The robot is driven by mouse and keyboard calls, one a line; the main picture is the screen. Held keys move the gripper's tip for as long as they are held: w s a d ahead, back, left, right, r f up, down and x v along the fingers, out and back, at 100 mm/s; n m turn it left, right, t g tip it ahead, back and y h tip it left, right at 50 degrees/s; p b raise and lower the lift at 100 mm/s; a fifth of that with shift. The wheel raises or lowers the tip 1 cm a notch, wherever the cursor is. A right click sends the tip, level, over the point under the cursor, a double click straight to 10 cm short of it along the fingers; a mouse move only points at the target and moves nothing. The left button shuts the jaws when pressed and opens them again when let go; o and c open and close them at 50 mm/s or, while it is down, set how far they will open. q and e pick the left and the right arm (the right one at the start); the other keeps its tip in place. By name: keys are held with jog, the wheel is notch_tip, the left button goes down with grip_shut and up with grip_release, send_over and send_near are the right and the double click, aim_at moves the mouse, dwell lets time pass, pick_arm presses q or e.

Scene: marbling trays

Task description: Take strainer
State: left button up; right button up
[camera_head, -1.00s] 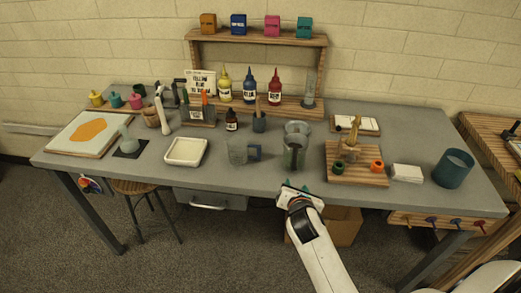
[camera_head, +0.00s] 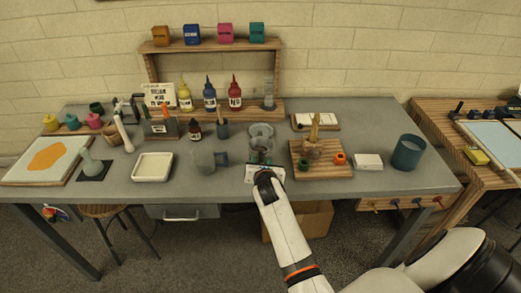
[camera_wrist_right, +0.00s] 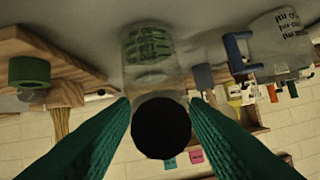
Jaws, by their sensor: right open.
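No strainer can be made out for certain. My right gripper (camera_head: 263,170) is at the table's front edge, just in front of a clear glass vessel (camera_head: 261,148); the hand hides its fingertips in the head view. In the right wrist view my right gripper (camera_wrist_right: 160,108) has its two green fingers apart. A black round disc (camera_wrist_right: 161,128) shows between them; I cannot tell what it belongs to or whether the fingers touch it. The glass vessel (camera_wrist_right: 150,60) stands just beyond the fingertips. My left gripper is not in view.
A clear jug (camera_head: 204,160) with a blue handle stands left of the glass vessel. A wooden board (camera_head: 318,170) with small paint pots is at its right. A white tray (camera_head: 153,167) lies further left. A shelf with bottles (camera_head: 214,106) stands behind.

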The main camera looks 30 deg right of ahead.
jog(key=shift+w+d+f, duration=0.2)
jog(key=shift+w+f, duration=0.15)
jog(key=shift+w, duration=0.25)
jog(key=shift+s, duration=0.1)
grip_shut()
jog(key=shift+r, duration=0.1)
